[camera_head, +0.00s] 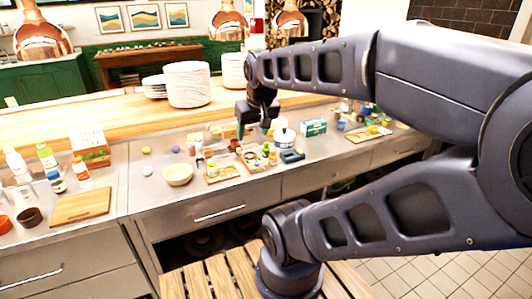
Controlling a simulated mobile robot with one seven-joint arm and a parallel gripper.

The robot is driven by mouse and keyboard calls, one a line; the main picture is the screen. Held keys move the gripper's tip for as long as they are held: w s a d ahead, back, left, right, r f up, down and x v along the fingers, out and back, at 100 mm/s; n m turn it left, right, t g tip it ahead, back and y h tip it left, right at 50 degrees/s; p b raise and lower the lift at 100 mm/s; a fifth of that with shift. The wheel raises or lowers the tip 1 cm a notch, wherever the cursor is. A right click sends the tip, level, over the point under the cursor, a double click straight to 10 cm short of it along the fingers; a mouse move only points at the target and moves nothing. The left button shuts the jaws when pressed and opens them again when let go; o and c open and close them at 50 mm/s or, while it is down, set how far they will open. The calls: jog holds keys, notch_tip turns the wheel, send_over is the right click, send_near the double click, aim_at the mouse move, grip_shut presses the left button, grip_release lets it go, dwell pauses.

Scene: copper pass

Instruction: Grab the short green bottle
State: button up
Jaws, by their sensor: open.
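A small green bottle (272,158) stands on the grey counter near the picture's middle, among several small bottles and jars. Another green-labelled bottle (46,157) stands at the far left and looks taller. At this size I cannot tell for sure which one is the short one. My gripper (252,134) points down over the middle group, a little up and left of the small green bottle in the picture. Its fingers are apart, and I see nothing held between them. The fingertips partly cover what is behind them.
A white pot (284,137) and a teal block-like item (292,156) stand close right of the group. A cream bowl (177,175) and a small wooden tray (222,174) are to the left. Plate stacks (188,84) stand on the shelf behind.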

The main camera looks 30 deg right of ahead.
jog(key=w+d+f+m+g+h, duration=0.15)
jog(key=w+d+m, duration=0.3)
jog(key=w, duration=0.55)
jog(key=m+g+h, duration=0.2)
jog(key=m+h, duration=0.1)
jog(key=m, duration=0.9)
send_over(266, 150)
jog(key=w+a, duration=0.2)
jog(key=a, duration=0.1)
notch_tip(266, 150, down, 18)
jog(key=x, duration=0.4)
jog(key=shift+s+d+f, duration=0.1)
jog(key=shift+s+f, duration=0.25)
jog(key=x, duration=0.2)
jog(key=s+x, duration=0.1)
jog(key=x, duration=0.1)
jog(key=shift+w+f, duration=0.1)
jog(key=shift+f, duration=0.05)
jog(key=shift+w+d+f, duration=0.1)
jog(key=shift+d+f, duration=0.1)
jog(key=shift+f, duration=0.35)
jog(key=c, duration=1.1)
